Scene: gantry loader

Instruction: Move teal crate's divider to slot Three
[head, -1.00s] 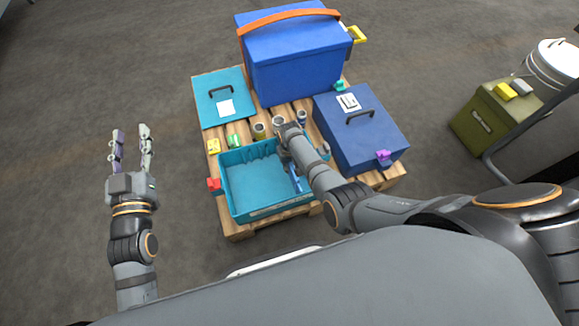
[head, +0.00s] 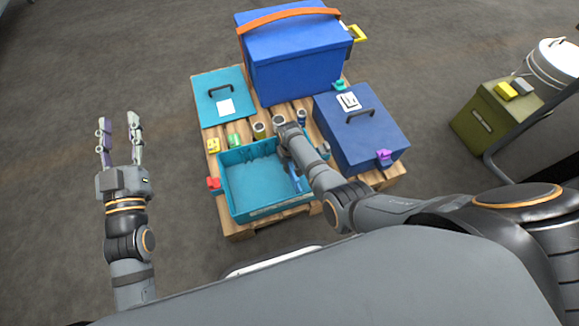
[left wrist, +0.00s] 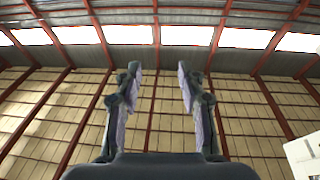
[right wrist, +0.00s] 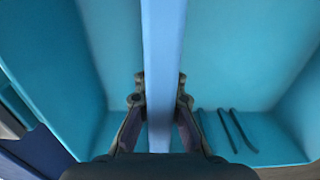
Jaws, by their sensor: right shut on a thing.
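The open teal crate (head: 268,211) sits on the near part of the pallet, with ribs along its back inner wall. My right gripper (right wrist: 160,92) is shut on the light blue divider (right wrist: 162,45), one finger on each side of it, inside the crate. In the head view the divider (head: 296,181) shows toward the crate's right side, partly hidden by my right arm. Dark slot lines (right wrist: 231,130) show on the crate wall right of the divider. I cannot read slot labels. My left gripper (head: 118,130) is open and empty, off the pallet to the left.
A teal lid (head: 210,108), a large blue box (head: 290,65) with an orange strap and a dark blue box (head: 365,140) surround the crate. Small cups and clips stand behind it. A red clip (head: 213,183) is at its left rim. Floor on the left is clear.

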